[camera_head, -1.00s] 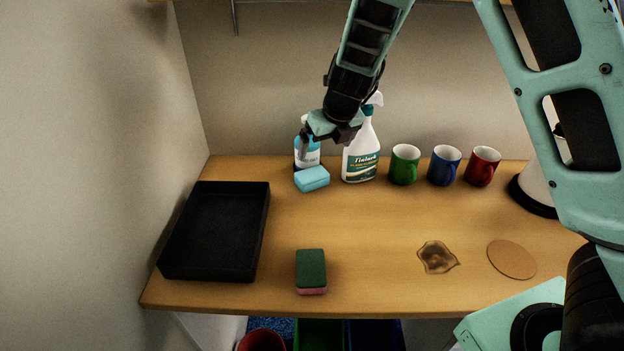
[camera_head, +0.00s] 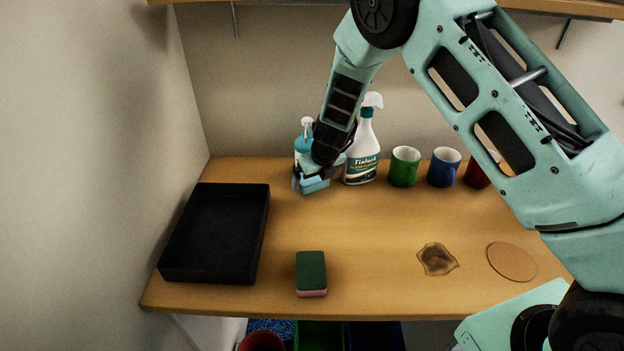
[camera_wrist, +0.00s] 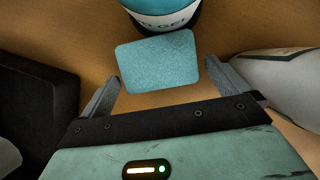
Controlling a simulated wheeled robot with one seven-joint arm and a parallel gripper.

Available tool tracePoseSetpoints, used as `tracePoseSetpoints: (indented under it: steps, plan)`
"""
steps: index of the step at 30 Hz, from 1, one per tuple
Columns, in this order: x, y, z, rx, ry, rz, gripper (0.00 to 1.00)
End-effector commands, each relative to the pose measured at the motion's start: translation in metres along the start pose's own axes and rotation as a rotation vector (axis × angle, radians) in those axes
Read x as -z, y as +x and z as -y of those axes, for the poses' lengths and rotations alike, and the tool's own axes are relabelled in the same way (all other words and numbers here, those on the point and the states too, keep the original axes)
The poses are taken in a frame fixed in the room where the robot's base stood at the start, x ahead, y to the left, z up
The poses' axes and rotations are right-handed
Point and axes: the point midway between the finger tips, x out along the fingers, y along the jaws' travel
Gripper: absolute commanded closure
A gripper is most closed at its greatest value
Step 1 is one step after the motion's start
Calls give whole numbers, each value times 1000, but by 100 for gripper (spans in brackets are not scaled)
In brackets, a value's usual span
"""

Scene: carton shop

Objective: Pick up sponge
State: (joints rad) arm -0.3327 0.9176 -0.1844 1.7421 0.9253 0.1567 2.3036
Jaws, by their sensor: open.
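A light blue sponge (camera_wrist: 158,62) lies on the wooden table in front of a bottle; in the head view the sponge (camera_head: 314,186) is partly hidden by my gripper. My gripper (camera_wrist: 160,88) is open, its two fingers apart at the left and right of the sponge's near part. Whether the fingers touch it I cannot tell. In the head view my gripper (camera_head: 311,182) is low over the sponge. A second sponge, green on top and pink below (camera_head: 311,272), lies near the table's front edge.
A blue gel bottle (camera_head: 303,145) stands just behind the blue sponge. A white spray bottle (camera_head: 362,152) stands close to its right. A black tray (camera_head: 215,235) lies at left. Green (camera_head: 404,167) and blue (camera_head: 444,168) mugs stand right. The middle is mostly clear.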

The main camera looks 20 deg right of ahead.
Motion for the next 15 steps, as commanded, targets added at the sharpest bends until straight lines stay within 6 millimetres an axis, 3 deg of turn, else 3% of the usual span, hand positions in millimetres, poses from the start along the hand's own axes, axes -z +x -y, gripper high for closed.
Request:
tracePoseSetpoints:
  steps: [10, 15]
  plan:
    - [0, 10, 0, -1, -1, 1, 0]
    - [0, 10, 0, -1, -1, 1, 40]
